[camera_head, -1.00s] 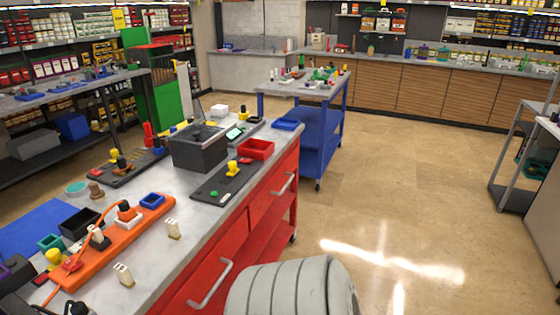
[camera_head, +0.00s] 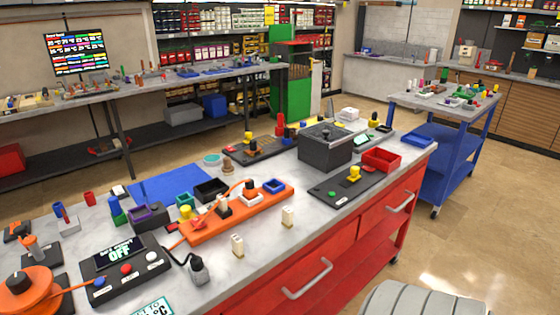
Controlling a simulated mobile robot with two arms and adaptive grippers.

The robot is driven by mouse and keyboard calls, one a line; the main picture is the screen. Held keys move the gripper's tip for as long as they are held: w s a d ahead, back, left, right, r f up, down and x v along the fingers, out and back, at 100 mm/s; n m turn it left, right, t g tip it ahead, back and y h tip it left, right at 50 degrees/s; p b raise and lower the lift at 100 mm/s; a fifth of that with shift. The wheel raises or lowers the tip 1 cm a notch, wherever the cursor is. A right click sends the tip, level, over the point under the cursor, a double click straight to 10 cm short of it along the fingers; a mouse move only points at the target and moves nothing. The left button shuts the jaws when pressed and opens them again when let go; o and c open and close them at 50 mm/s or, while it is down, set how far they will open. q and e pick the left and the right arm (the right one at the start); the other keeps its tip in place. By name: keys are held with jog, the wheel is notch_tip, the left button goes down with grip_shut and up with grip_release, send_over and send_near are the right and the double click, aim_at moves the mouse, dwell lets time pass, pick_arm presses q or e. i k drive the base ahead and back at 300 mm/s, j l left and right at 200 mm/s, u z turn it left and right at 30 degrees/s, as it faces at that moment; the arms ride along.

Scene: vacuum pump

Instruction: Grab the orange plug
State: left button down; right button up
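An orange power strip (camera_head: 237,216) lies along the left workbench with white sockets and plugs on it. Toward its far end, a small dark plug with an orange top (camera_head: 250,186) stands on a white socket. An orange cable runs from there along the strip toward a red part (camera_head: 198,225) at the near end. I cannot tell for sure which part is the orange plug. Neither of my grippers is in view.
A control box reading OFF (camera_head: 128,270) and an orange disc with a black knob (camera_head: 28,287) are at near left. A dark grey box (camera_head: 325,150) and a red tray (camera_head: 381,161) stand farther right.

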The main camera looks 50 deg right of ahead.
aim_at(250, 191)
jog(key=z, duration=1.5)
